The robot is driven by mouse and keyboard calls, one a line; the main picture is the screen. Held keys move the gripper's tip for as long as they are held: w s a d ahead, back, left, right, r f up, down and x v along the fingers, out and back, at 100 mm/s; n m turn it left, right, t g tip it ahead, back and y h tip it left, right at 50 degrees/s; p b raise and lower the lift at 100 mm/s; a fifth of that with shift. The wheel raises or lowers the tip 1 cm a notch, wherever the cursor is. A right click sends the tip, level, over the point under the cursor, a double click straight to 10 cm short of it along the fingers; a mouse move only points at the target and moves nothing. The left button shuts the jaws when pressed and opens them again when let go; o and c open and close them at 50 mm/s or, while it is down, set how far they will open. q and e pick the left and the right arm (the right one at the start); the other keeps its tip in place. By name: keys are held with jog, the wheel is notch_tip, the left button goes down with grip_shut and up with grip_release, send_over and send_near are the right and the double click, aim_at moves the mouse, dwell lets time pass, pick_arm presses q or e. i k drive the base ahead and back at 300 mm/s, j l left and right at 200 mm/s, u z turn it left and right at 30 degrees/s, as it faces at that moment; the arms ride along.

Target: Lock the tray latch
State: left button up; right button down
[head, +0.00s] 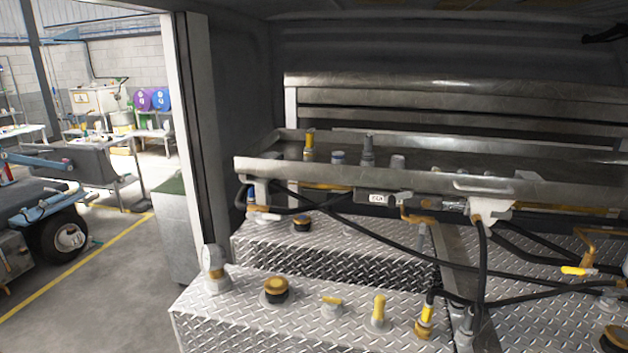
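A long grey metal tray (345,176) lies across the middle of the head view, above diamond-plate tanks. A bar handle (483,186) is on its front wall. Below the front wall sits a small labelled metal fitting (378,198), beside a bent brass-coloured piece (418,217). A pale bracket (492,210) hangs further right under the handle. I cannot tell which of these is the latch or whether it is locked. Neither of my grippers is in view.
Black hoses (370,237) run under the tray. A diamond-plate tank (300,315) with caps and yellow-topped fittings stands in front. A yellow-handled valve (578,270) is at right. A pale door post (188,130) stands left; open workshop floor (120,275) lies beyond.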

aim_at(391, 200)
jog(key=i+j+z, duration=0.3)
jog(key=j+z, duration=0.3)
jog(key=i+j+z, duration=0.2)
jog(key=z, duration=0.15)
jog(key=k+j, duration=0.05)
jog(key=j, duration=0.05)
